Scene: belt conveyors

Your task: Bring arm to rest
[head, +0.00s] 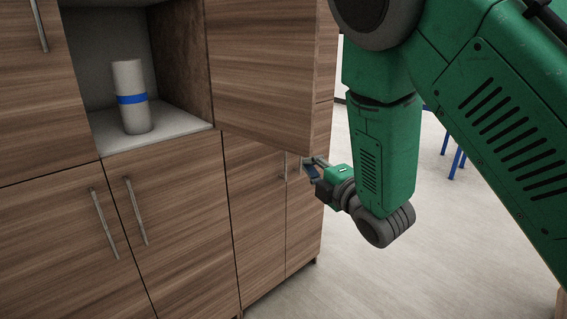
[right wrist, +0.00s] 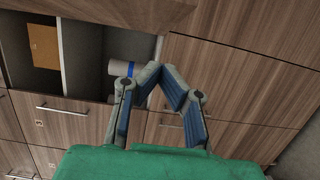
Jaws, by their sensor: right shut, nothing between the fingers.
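My right arm comes in from the upper right in the head view and hangs bent down. My right gripper (head: 309,169) is small there, in front of the lower cabinet doors and below the open cabinet door (head: 272,68). In the right wrist view its fingers (right wrist: 163,72) meet at the tips with nothing between them. A white cylinder with a blue band (head: 126,82) stands upright in the open cabinet compartment, well left of the gripper. It also shows in the right wrist view (right wrist: 117,69), partly hidden by a finger. My left gripper is not in view.
Wooden cabinets (head: 180,180) with long metal handles (head: 136,212) fill the left side. The right wrist view shows another compartment holding an orange-brown object (right wrist: 43,46). Grey floor (head: 330,270) lies clear right of the cabinets. Blue furniture legs (head: 456,160) stand behind my arm.

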